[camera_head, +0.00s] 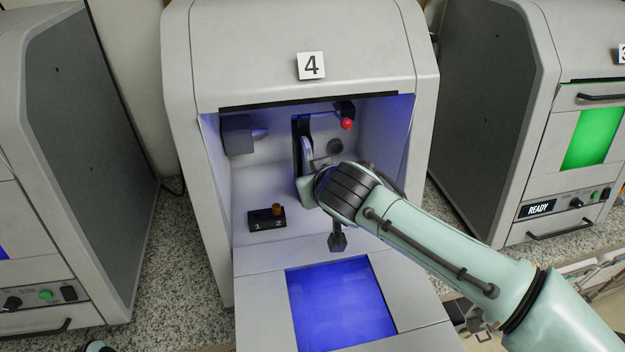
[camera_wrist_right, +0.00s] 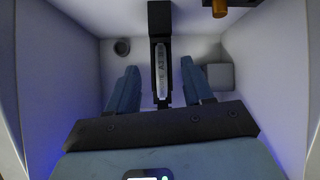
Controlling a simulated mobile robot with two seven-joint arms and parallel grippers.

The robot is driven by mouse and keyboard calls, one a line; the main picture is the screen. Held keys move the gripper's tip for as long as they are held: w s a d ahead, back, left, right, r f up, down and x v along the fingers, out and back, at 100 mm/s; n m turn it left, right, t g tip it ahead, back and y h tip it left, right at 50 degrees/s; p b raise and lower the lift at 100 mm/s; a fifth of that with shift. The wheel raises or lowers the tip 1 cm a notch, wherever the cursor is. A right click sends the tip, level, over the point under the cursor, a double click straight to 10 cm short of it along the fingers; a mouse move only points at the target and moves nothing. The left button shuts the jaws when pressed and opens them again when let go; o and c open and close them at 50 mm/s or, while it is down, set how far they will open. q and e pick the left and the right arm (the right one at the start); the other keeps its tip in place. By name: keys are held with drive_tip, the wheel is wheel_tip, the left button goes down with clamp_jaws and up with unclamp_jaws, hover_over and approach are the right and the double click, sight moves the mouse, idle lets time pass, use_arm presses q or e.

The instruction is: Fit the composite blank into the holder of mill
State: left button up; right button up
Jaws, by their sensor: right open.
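The composite blank (camera_wrist_right: 162,72) is a narrow light-grey piece with dark lettering. It stands in the black holder (camera_wrist_right: 160,22) inside mill 4 (camera_head: 195,60); its full seating cannot be told. In the head view, a pale strip of the blank (camera_head: 306,147) shows beside the black holder (camera_head: 296,128). My right gripper (camera_wrist_right: 159,68) reaches into the mill. Its two blue-green fingers are open, one on each side of the blank, with visible gaps. In the head view my right gripper (camera_head: 313,178) is largely hidden by its own wrist.
A red knob (camera_head: 346,124) is at the chamber's upper right. A grey block (camera_head: 238,136) juts from the left wall. A small black stand (camera_head: 267,221) with an orange-brown peg (camera_head: 276,209) sits at the chamber's front left. The lowered door (camera_head: 265,310) lies in front.

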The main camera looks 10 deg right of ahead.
drive_tip(key=v, duration=0.7)
idle(0.3)
